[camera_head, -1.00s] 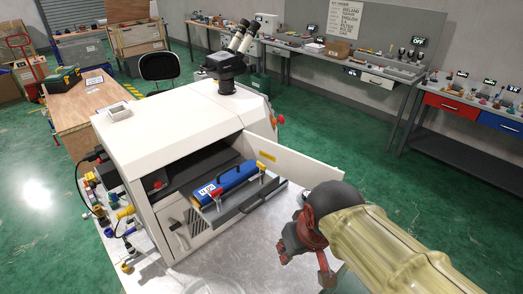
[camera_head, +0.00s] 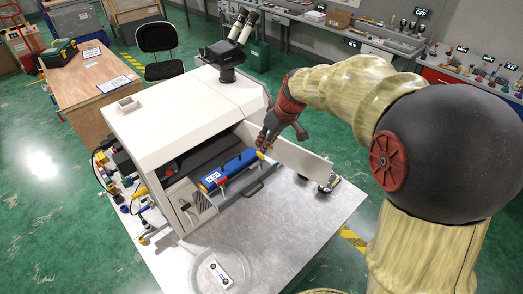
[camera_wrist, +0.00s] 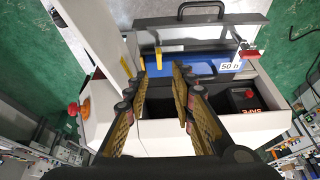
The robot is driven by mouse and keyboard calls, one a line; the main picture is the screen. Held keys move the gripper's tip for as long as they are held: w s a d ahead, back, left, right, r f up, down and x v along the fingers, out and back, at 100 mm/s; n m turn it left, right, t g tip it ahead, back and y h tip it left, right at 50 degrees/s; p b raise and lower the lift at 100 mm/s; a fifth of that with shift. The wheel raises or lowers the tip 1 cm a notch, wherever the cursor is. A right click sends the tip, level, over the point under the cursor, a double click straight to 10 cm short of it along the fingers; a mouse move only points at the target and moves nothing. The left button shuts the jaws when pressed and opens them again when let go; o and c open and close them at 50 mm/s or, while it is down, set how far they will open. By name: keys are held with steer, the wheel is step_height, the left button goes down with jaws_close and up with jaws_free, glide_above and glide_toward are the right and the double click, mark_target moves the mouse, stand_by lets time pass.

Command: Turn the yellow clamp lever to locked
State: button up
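The yellow clamp lever (camera_wrist: 158,57) stands upright at one end of the blue block (camera_wrist: 205,68) in the wrist view. My gripper (camera_wrist: 160,69) is open, its fingertips on either side of the lever in that view; I cannot tell whether they touch it. In the head view my gripper (camera_head: 266,145) is above the right end of the blue block (camera_head: 236,165), beside the open door, and largely hides the lever. A red-handled clamp (camera_wrist: 249,54) is at the block's other end, near its "50" label.
The white machine (camera_head: 175,105) has its door (camera_head: 302,161) open close beside my gripper. A grey tray with a dark handle (camera_wrist: 202,8) carries the block.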

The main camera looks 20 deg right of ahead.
mark_target(260, 154)
steer(key=p+x, duration=0.1)
steer(key=x, duration=0.7)
steer(key=shift+c, duration=1.2)
steer(key=shift+d, duration=0.1)
steer(key=c, duration=0.4)
jaws_close()
